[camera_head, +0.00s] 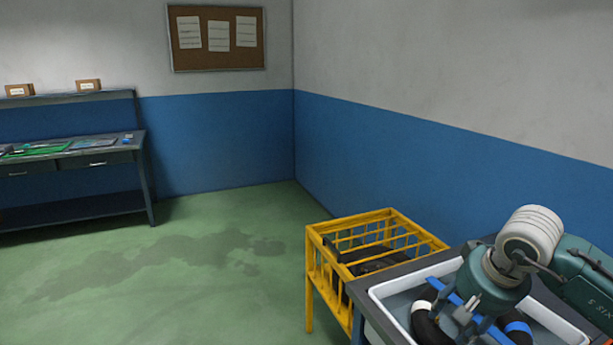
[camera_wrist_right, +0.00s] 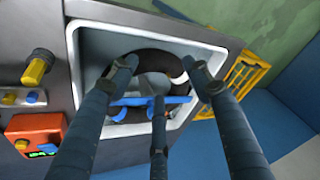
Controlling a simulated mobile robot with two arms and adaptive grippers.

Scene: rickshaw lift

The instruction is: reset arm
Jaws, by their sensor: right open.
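My right gripper (camera_head: 468,312) comes in from the right in the head view, over a white-rimmed tray (camera_head: 392,312). In the right wrist view its dark fingers (camera_wrist_right: 160,90) are spread apart above the same tray (camera_wrist_right: 74,62). A black ring, like a tyre or tube, (camera_head: 430,325) with white and blue bands lies in the tray; it also shows in the wrist view (camera_wrist_right: 152,60). A blue bar crosses the ring near the fingers. The fingers partly hide the ring, and I cannot tell whether they touch it. My left gripper is not in view.
A yellow cage-like crate (camera_head: 378,216) with dark items inside stands beside the tray's bench. An orange box (camera_wrist_right: 36,133) and a yellow knob (camera_wrist_right: 38,67) are left of the tray in the wrist view. A workbench (camera_head: 75,160) stands far left. The green floor between is clear.

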